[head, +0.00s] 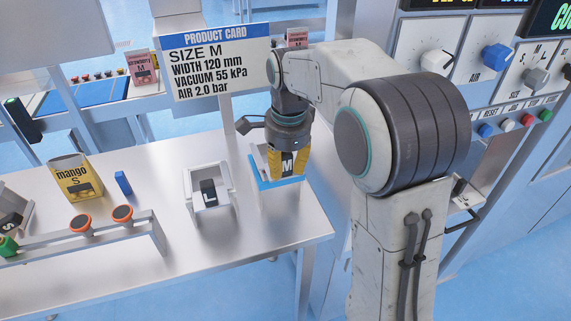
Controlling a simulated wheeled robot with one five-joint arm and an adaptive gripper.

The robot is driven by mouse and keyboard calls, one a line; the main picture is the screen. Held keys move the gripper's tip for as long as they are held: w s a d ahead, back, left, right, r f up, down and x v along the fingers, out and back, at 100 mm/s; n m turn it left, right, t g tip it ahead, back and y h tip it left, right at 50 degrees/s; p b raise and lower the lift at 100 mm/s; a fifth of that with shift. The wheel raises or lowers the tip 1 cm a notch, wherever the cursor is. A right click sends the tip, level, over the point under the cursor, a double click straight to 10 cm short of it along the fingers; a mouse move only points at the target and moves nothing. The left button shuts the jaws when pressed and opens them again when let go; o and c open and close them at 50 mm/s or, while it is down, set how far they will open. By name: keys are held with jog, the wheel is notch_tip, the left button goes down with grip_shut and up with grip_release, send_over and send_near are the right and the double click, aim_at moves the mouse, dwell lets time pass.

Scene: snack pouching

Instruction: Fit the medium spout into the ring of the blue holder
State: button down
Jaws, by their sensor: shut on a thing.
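The medium spout (287,164), a dark piece with a white letter M, is between the yellow fingers of my gripper (287,168). My gripper points down and is shut on it. The blue holder (265,184) stands near the table's right end, with a blue front edge and pale side walls. The gripper and spout are over the holder and cover much of its inside. The ring is hidden, so I cannot tell whether the spout is in it or above it.
A white holder (188,182) with a black L spout (208,192) stands just left. Farther left on the table (150,165) are a small blue block (123,183), a mango pouch (76,180) and a button rail (120,233). A product card (216,85) reads size M.

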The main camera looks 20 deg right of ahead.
jog(key=shift+f+b, duration=1.4)
jog(key=shift+f, duration=0.5)
jog(key=c, duration=0.9)
grip_release()
jog(key=shift+r, duration=0.15)
jog(key=r, duration=0.4)
jog(key=s+r, duration=0.1)
jog(key=r, duration=0.6)
jog(key=shift+s+r, duration=0.2)
jog(key=shift+r, duration=0.2)
jog(key=shift+s, duration=0.1)
